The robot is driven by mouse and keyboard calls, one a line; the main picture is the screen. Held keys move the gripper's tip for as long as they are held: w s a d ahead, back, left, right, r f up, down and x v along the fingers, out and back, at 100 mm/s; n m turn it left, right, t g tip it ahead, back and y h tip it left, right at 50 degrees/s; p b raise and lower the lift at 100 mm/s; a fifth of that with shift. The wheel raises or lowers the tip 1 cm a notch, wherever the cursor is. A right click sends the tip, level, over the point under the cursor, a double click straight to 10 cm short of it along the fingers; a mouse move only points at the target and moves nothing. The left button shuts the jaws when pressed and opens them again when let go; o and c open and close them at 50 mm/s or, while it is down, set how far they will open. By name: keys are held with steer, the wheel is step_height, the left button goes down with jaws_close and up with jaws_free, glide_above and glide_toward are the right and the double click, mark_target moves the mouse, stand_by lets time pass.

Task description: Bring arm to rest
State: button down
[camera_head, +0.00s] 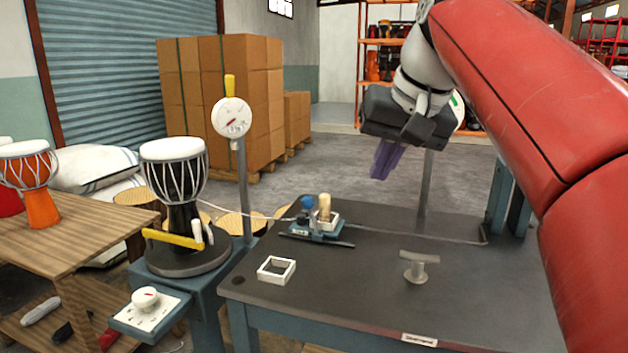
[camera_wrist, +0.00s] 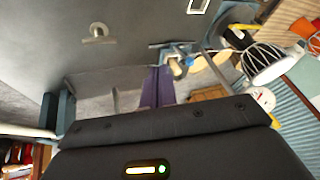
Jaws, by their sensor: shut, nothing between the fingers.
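My gripper (camera_head: 383,160) hangs in the air above the far side of the dark workbench (camera_head: 340,290), at the upper right of the head view. Its purple fingers are together and hold nothing. They also show in the wrist view (camera_wrist: 157,88), pointing away from the camera. My red arm reaches in from the right edge. The fingers are apart from everything on the bench.
The bench carries a blue fixture with a wooden knob (camera_head: 324,206), a white square frame (camera_head: 276,269) and a grey T-shaped stand (camera_head: 418,264). A black-and-white drum (camera_head: 174,170) stands on a turntable at left. A post with a dial (camera_head: 232,118) rises beside it.

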steer(key=s+d+f+h, duration=0.1)
steer(key=s+f, duration=0.4)
steer(key=f, duration=0.4)
steer(key=s+d+f, duration=0.2)
steer(key=s+f, duration=0.4)
steer(key=f, duration=0.4)
steer(key=s+d+f+h, duration=0.1)
steer(key=s+d+f, duration=0.1)
steer(key=s+f, duration=0.4)
step_height(320, 180, down, 4)
steer(key=shift+d+t+h, duration=0.25)
steer(key=shift+t+h, duration=0.05)
